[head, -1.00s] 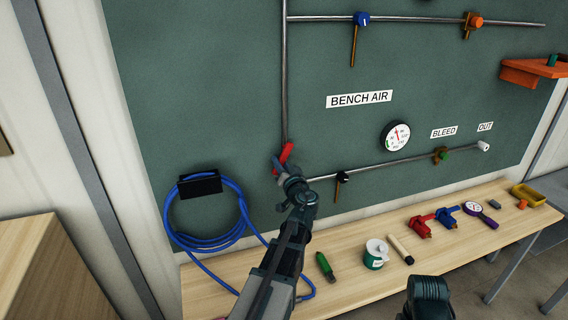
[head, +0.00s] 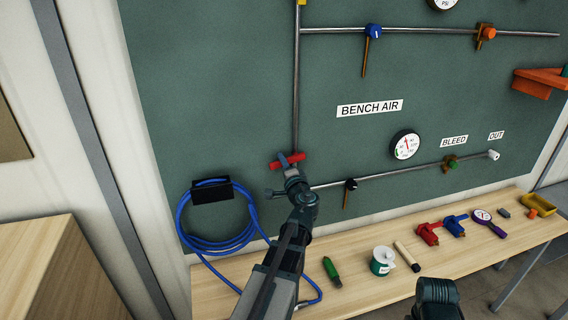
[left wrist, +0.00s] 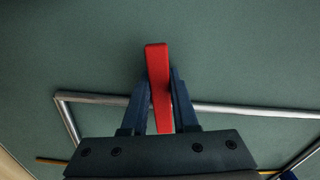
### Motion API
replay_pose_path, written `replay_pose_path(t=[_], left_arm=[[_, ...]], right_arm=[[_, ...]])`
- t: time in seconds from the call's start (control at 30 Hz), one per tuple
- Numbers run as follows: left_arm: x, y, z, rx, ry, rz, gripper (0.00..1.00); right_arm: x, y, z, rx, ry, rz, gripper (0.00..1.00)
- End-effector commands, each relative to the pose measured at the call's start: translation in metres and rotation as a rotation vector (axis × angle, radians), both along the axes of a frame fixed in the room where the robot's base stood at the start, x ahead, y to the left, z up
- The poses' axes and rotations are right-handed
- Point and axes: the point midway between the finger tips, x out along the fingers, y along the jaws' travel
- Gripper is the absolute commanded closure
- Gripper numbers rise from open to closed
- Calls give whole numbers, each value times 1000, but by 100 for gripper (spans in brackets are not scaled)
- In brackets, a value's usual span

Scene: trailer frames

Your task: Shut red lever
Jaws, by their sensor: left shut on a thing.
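The red lever (head: 276,165) sits on the pipe low on the green board and lies nearly level, across the upright pipe. My left gripper (head: 290,160) is shut on it. In the left wrist view the red lever (left wrist: 158,75) stands between the two blue fingers of the left gripper (left wrist: 162,85), its end sticking out past the tips. The valve body under the lever is hidden by my gripper. A dark part of my right arm shows at the bottom of the head view; its fingers do not show.
A coiled blue hose (head: 217,243) hangs left of my left arm. A black-handled valve (head: 351,185) and a gauge (head: 405,145) are to the right. The bench (head: 350,297) below holds a green tool (head: 331,271), a white-topped can (head: 382,261) and several other tools.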

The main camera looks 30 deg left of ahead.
Motion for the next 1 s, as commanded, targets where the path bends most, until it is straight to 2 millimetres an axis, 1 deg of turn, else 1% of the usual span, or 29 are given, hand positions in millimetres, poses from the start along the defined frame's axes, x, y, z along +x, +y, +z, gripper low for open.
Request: replay_pose_path(t=[0.1,0.4,1.0], left_arm=[[0,0,5,46,53,-1,100],[0,0,10,118,138,-2,100],[0,0,10,140,162,-2,100]], right_arm=[[0,0,5,0,0,1,50],[0,0,10,0,0,1,50],[0,0,10,0,0,1,50]])
